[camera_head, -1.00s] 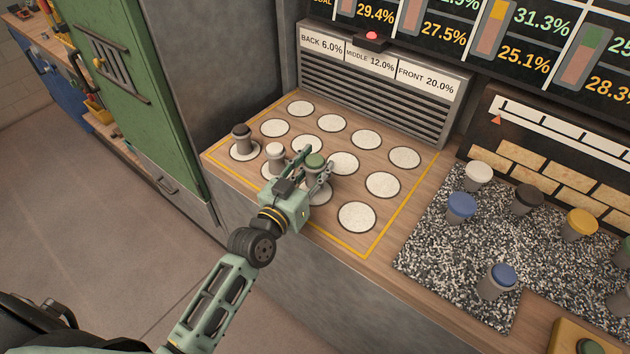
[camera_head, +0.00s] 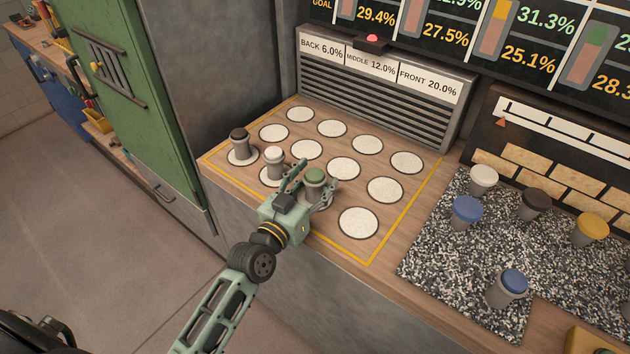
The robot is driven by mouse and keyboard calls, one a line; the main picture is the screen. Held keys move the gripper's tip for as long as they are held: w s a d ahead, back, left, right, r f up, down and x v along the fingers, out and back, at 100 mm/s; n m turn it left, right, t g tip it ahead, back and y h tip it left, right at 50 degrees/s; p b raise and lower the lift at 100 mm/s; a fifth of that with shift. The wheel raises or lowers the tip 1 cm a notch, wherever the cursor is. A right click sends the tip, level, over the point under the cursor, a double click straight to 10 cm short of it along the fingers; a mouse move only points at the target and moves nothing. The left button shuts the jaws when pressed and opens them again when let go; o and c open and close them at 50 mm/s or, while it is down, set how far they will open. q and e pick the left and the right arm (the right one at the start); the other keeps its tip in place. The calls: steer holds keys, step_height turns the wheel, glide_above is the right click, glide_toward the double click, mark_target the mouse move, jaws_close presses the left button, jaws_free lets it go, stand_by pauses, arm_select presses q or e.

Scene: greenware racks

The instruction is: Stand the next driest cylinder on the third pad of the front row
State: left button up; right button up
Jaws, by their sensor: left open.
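A grey cylinder with a green top (camera_head: 314,177) stands upright at the third pad (camera_head: 327,202) of the front row; its foot is partly hidden by my gripper. My left gripper (camera_head: 311,184) is open, its fingers close to the lower part of this cylinder; I cannot tell whether they touch it. A black-topped cylinder (camera_head: 239,142) stands on the first front pad, and a white-topped cylinder (camera_head: 273,158) on the second. The fourth front pad (camera_head: 358,223) is bare. My right gripper is not in view.
On the speckled mat (camera_head: 430,245) at the right stand white-topped (camera_head: 483,180), black-topped (camera_head: 534,205), yellow-topped (camera_head: 589,229) and two blue-topped cylinders (camera_head: 466,211). The middle and back row pads are bare. A slatted vent (camera_head: 380,97) with row labels stands behind them.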

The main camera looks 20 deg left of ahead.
arm_select(q)
steer(key=shift+r, duration=0.2)
steer(key=b+v, duration=0.1)
steer(key=v, duration=1.1)
